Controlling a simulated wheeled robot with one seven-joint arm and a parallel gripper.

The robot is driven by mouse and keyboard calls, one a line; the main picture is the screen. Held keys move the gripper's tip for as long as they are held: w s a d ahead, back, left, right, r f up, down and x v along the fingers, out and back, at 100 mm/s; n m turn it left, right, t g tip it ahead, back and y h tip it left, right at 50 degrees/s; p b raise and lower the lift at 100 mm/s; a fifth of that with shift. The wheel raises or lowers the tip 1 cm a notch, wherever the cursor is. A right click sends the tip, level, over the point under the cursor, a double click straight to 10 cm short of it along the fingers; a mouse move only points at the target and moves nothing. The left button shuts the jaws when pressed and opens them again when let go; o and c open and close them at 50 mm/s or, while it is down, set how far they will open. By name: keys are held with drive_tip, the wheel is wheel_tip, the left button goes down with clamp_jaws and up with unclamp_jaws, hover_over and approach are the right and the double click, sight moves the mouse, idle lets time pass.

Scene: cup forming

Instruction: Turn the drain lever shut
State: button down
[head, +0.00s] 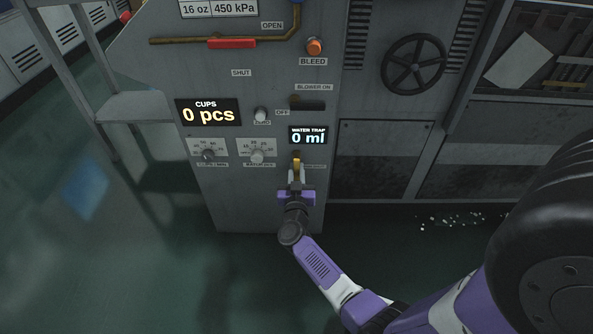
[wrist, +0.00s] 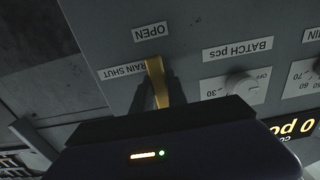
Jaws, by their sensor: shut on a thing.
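The drain lever (head: 296,161) is a small yellow handle on the grey panel, just below the water trap display reading 0 ml. In the wrist view the yellow lever (wrist: 157,80) sits between my dark fingers, beside the labels "DRAIN SHUT" and "OPEN", which appear upside down. My gripper (head: 296,178) is shut on the lever from below in the head view; it also shows in the wrist view (wrist: 158,92). The lever's base and pivot are partly hidden by the fingers.
The water trap display (head: 308,136) is just above the lever. Two dials (head: 208,154) (head: 257,156) and the cups display (head: 208,112) are to the left. A black handwheel (head: 413,64) is at upper right. The floor left of the panel is mostly clear.

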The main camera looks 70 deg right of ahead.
drive_tip(key=shift+s, duration=0.1)
drive_tip(key=n+p, duration=0.1)
drive_tip(key=p, duration=0.1)
drive_tip(key=n+p, duration=0.1)
drive_tip(key=p, duration=0.1)
drive_tip(key=shift+s+d+r+n, duration=0.1)
drive_tip(key=shift+s+r+n, duration=0.2)
drive_tip(key=shift+r, duration=0.05)
drive_tip(key=n+p, duration=0.2)
drive_tip(key=s+n+p, duration=0.1)
drive_tip(key=n+p, duration=0.2)
drive_tip(key=s+r+n+p, duration=0.1)
drive_tip(key=n+p, duration=0.1)
drive_tip(key=n, duration=0.1)
drive_tip(key=shift+d+r+p, duration=0.1)
drive_tip(key=shift+d+p, duration=0.2)
drive_tip(key=shift+d, duration=0.1)
drive_tip(key=n, duration=0.1)
drive_tip(key=n+p, duration=0.1)
drive_tip(key=n, duration=0.1)
drive_tip(key=r+n+p, duration=0.1)
drive_tip(key=shift+s+d+r, duration=0.1)
drive_tip(key=shift+s+d, duration=0.05)
drive_tip(key=shift+s, duration=0.2)
drive_tip(key=shift+r+n+p, duration=0.2)
drive_tip(key=shift+n+p, duration=0.2)
drive_tip(key=shift+n, duration=0.4)
drive_tip(key=shift+r+n+p, duration=0.15)
drive_tip(key=shift+n+p, duration=0.25)
drive_tip(key=shift+n, duration=0.4)
